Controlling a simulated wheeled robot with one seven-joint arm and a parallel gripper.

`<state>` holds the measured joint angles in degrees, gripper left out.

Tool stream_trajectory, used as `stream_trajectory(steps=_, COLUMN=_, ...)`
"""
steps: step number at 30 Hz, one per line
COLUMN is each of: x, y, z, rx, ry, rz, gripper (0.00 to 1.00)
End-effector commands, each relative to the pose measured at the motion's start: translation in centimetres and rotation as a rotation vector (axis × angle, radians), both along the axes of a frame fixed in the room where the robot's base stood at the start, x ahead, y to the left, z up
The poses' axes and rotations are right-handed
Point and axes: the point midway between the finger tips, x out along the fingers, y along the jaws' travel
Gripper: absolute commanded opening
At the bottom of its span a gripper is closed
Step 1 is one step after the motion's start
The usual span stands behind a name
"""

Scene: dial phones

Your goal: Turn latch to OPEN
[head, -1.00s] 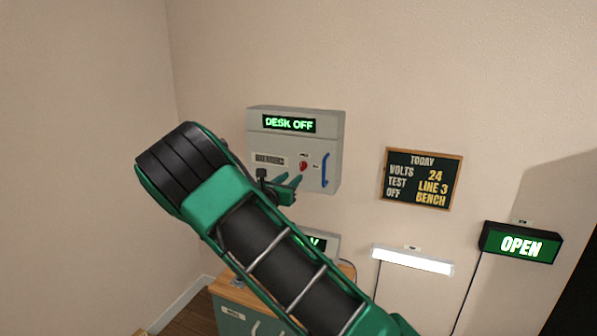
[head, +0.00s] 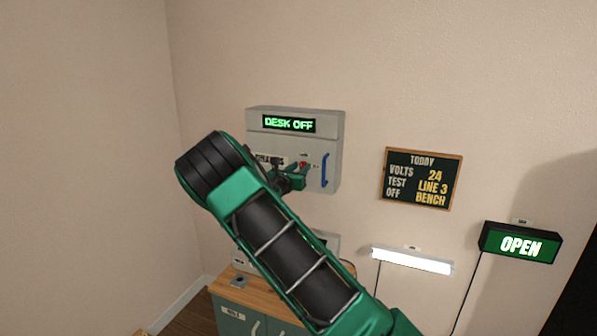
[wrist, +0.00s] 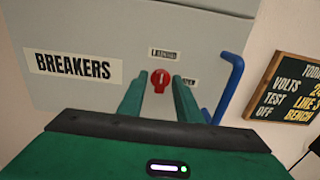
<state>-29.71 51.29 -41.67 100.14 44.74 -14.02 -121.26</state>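The latch is a small red knob with a pale upright mark; it shows in the wrist view (wrist: 161,79) and, partly hidden, in the head view (head: 303,165). It sits on the front of a grey breaker box (head: 259,141). A small label (wrist: 163,54) above it is too blurred to read surely. Another label (wrist: 190,82) to its right is partly covered by a finger. My gripper (wrist: 158,88) is open, with one green finger on each side of the knob in the wrist view. I cannot tell whether the fingers touch it.
A blue handle (wrist: 230,88) stands out from the box just right of my gripper. The box display (head: 289,124) reads DESK OFF. A chalkboard (head: 422,178), a white lamp (head: 412,260) and a lit OPEN sign (head: 520,246) are on the wall. A cabinet (head: 262,292) stands below.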

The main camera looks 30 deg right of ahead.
Motion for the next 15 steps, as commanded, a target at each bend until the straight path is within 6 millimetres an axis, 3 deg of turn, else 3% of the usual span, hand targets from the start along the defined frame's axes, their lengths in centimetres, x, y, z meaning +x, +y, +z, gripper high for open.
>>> stream_trajectory(steps=6, x=0.03, y=-0.02, z=-0.01, rx=0.000, ry=0.000, rz=0.000, gripper=0.31)
stream_trajectory(steps=10, x=0.03, y=0.00, z=-0.01, rx=0.000, ry=0.000, rz=0.000, gripper=0.03)
stream_trajectory(steps=15, x=0.06, y=0.04, z=0.00, rx=0.002, ry=-0.002, rz=0.001, gripper=0.03)
